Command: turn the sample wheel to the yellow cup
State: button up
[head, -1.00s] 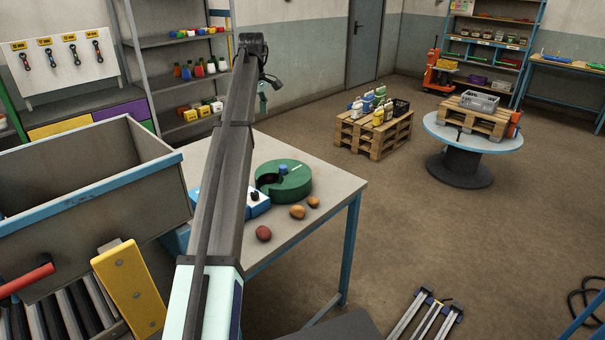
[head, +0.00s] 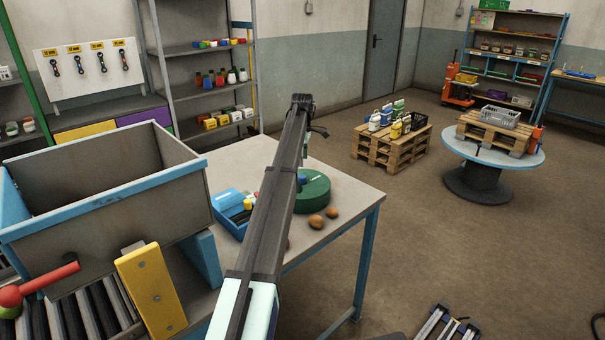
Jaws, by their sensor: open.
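A round green drum (head: 316,193), which looks like the sample wheel, sits on the grey table. My arm crosses in front of it and hides its left part. A small blue piece (head: 302,180) shows at its top, beside my arm. No cup that I can make out shows in the drum.
A blue tray (head: 226,201) with yellow and dark items lies on the table (head: 345,206), left of my arm. Brown round objects (head: 316,222) lie near the table's front. A large grey bin (head: 110,205) stands left.

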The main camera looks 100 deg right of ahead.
aim_at(302, 176)
notch_tip(302, 176, down, 8)
jog(key=shift+f+p, duration=0.1)
jog(key=shift+p, duration=0.9)
grip_shut()
